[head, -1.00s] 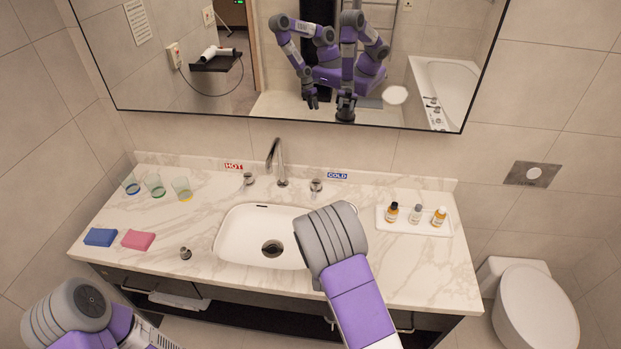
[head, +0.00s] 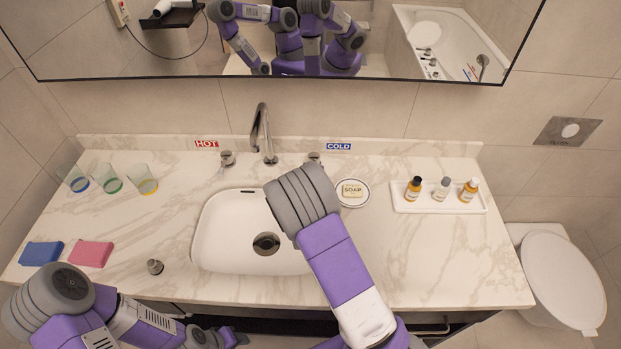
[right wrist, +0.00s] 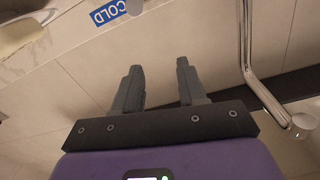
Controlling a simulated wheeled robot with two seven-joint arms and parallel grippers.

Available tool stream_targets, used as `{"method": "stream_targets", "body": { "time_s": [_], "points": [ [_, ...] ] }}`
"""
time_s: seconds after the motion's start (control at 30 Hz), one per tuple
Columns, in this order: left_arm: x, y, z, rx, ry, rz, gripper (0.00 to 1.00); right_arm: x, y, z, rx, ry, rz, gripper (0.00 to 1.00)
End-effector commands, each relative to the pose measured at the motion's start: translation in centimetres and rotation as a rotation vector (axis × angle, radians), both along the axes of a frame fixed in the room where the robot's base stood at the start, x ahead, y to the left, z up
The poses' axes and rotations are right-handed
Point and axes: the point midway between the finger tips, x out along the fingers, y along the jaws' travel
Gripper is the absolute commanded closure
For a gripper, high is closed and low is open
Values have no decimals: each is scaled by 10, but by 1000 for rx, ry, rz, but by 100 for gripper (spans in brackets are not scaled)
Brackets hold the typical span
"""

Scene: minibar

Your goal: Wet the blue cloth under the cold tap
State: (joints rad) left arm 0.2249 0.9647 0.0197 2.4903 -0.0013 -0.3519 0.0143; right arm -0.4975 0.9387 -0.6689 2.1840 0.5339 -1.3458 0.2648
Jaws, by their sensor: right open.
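The blue cloth (head: 42,253) lies folded flat at the left front of the counter. The chrome spout (head: 262,130) stands behind the white basin (head: 215,235). The cold tap handle (head: 314,157), near the COLD label (head: 338,146), is partly covered by my right arm. My right gripper (right wrist: 158,80) is open and empty in the right wrist view, with the wall beyond it. There the COLD label (right wrist: 108,12) is at the upper left and the chrome spout (right wrist: 246,50) at the right. The head view hides this gripper behind its arm.
A pink cloth (head: 90,254) lies beside the blue one. Several glasses stand behind them. The hot handle (head: 227,158) is left of the spout. A soap dish (head: 352,193) and a tray (head: 440,208) of bottles are at the right. The mirror (head: 380,75) hangs above the counter.

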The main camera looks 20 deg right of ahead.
Motion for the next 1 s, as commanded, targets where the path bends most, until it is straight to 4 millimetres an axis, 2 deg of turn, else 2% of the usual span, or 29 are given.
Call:
{"method": "stream_targets", "body": {
  "time_s": [0.03, 0.1, 0.3, 0.53, 0.8, 1.0],
  "points": [
    [0, 0, -27, 0, 0, 0, 57, 0, 0, -28, 0, 0, 0, 59],
    [0, 0, -43, 0, 0, 0, 57, 0, 0, -42, 0, 0, 0, 59],
    [0, 0, -67, 0, 0, 0, 57, 0, 0, -67, 0, 0, 0, 59],
    [0, 0, -72, 0, 0, 0, 57, 8, -4, -70, 0, -3, -2, 59],
    [0, 0, -76, 0, 0, 0, 57, 45, -24, -70, -1, -2, -2, 59],
    [0, 0, -78, 0, 0, 0, 57, 63, -33, -71, 0, -1, 0, 59]
  ]
}}
